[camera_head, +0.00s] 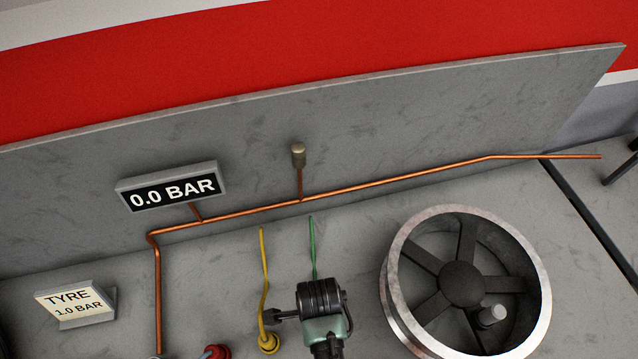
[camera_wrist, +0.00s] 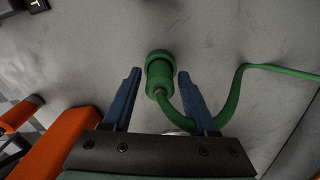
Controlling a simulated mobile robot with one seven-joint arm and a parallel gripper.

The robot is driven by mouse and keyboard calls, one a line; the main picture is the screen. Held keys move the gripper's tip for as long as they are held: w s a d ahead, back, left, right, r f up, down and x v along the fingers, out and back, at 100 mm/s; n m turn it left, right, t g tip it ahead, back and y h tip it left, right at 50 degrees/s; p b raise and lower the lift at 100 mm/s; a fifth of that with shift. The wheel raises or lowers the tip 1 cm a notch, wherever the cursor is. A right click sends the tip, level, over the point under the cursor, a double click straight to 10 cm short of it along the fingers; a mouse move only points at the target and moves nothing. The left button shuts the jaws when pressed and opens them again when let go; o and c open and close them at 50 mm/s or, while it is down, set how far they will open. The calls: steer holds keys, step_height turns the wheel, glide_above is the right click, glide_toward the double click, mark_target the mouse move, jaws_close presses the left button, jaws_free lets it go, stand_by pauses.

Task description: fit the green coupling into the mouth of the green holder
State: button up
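The green coupling (camera_wrist: 159,66) is in the wrist view, with a wide ribbed end and a narrower neck. A green hose (camera_wrist: 232,98) curves from its neck to the right. My gripper (camera_wrist: 160,74) has its two blue fingers spread, one on each side of the coupling, with a visible gap at both sides. The coupling lies at and just beyond the fingertips. In the head view the green hose (camera_head: 312,245) runs down behind my dark wrist, which hides the coupling. I cannot make out a separate green holder in either view.
A yellow hose ends at a yellow fitting (camera_head: 268,343) left of my wrist, and a red fitting (camera_head: 216,352) is farther left. A large metal wheel (camera_head: 465,285) lies on the right. A copper pipe (camera_head: 385,180) and a "0.0 BAR" display (camera_head: 172,187) are behind.

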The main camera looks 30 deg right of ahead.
steer(key=shift+o, duration=0.3)
steer(key=shift+r, duration=0.1)
step_height(320, 180, up, 12)
steer(key=w+d+r+n+t+h, duration=0.2)
steer(key=w+r+n+t, duration=0.55)
steer(key=w+r, duration=0.85)
steer(key=w+a+r+n+t, duration=0.1)
steer(key=w+r+n+t, duration=0.15)
steer(key=r, duration=0.45)
steer(key=w+a+r+n+t, duration=0.2)
steer(key=w+r+t, duration=0.2)
steer(key=r, duration=0.4)
steer(key=a+r+n+t, duration=0.2)
steer(key=r+n+t, duration=0.1)
steer(key=r, duration=0.5)
steer(key=a+r+n+t, duration=0.2)
steer(key=r+n+t, duration=0.1)
steer(key=r, duration=0.5)
steer(key=s+a+r+n+t+y, duration=0.1)
steer(key=s+a+r+n+t, duration=0.1)
steer(key=s+r, duration=0.3)
steer(key=s+a+r+n+t+y, duration=0.1)
steer(key=s+r+n+t, duration=0.3)
steer(key=r, duration=0.9)
steer(key=s+a+t, duration=0.1)
steer(key=s, duration=0.1)
steer(key=shift+s+a+r, duration=0.2)
steer(key=shift+s+a, duration=0.05)
steer(key=shift+s, duration=0.05)
